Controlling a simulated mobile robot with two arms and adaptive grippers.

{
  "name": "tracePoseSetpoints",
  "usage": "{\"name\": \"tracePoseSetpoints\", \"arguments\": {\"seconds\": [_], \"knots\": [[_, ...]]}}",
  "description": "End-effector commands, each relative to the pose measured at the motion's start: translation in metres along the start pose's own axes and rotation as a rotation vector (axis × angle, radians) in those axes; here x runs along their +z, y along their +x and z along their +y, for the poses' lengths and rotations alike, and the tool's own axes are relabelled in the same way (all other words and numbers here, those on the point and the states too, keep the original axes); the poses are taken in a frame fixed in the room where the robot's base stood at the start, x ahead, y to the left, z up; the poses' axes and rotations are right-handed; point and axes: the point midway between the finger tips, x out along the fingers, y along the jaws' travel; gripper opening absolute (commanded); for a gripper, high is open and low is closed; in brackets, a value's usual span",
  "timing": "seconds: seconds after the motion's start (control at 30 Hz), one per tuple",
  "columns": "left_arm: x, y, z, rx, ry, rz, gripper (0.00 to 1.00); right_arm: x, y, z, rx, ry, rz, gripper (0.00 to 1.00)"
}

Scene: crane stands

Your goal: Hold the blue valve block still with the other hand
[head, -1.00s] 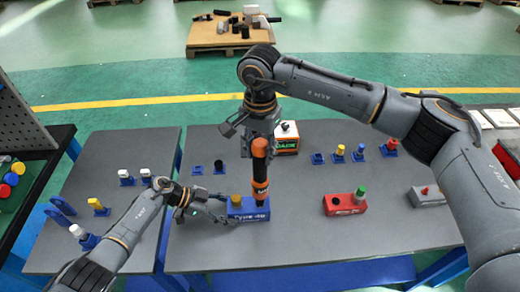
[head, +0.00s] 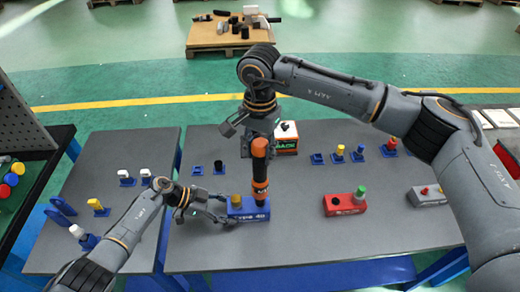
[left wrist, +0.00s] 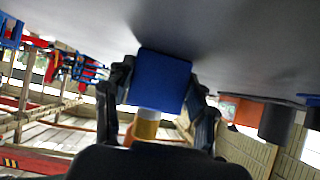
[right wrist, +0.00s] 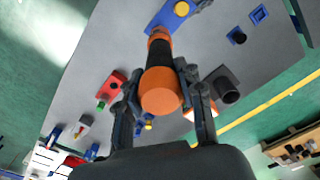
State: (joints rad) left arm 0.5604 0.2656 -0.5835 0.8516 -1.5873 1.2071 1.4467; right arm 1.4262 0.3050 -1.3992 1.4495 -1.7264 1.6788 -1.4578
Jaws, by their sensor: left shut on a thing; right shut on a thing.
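The blue valve block (head: 248,214) sits on the grey table, with a yellow cap (head: 236,201) on its left part. My left gripper (head: 228,208) is shut on the block's left end; in the left wrist view the blue block (left wrist: 160,82) shows between the two fingers. My right gripper (head: 258,142) is above the block and shut on an orange and black tool (head: 260,168). The tool stands upright with its lower end at the block's right part; the exact contact is hidden. In the right wrist view the tool's orange end (right wrist: 161,92) is between the fingers.
A red block (head: 345,205) with a green cap stands to the right, a grey block (head: 427,194) farther right. Behind are an orange and white box (head: 287,138) and small blue stands (head: 317,158). A side table (head: 85,218) is at left. The front table strip is clear.

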Motion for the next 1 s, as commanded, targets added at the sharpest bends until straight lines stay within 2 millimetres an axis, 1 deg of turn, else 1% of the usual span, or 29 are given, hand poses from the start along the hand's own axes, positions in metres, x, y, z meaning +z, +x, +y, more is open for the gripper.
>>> {"name": "tracePoseSetpoints", "arguments": {"seconds": [0.73, 0.87, 1.0], "knots": [[-0.002, 0.0, 0.0, 0.003, 0.004, 0.005, 0.13, 0.001, 0.002, 0.001, 0.005, 0.0, -0.003, 0.0], [-0.003, 0.0, 0.0, 0.003, 0.004, 0.005, 0.13, 0.001, -0.002, 0.001, 0.005, 0.0, -0.003, 0.0], [-0.002, 0.0, -0.001, 0.001, 0.003, 0.005, 0.13, 0.0, -0.012, 0.0, 0.002, 0.0, -0.001, 0.0]]}}
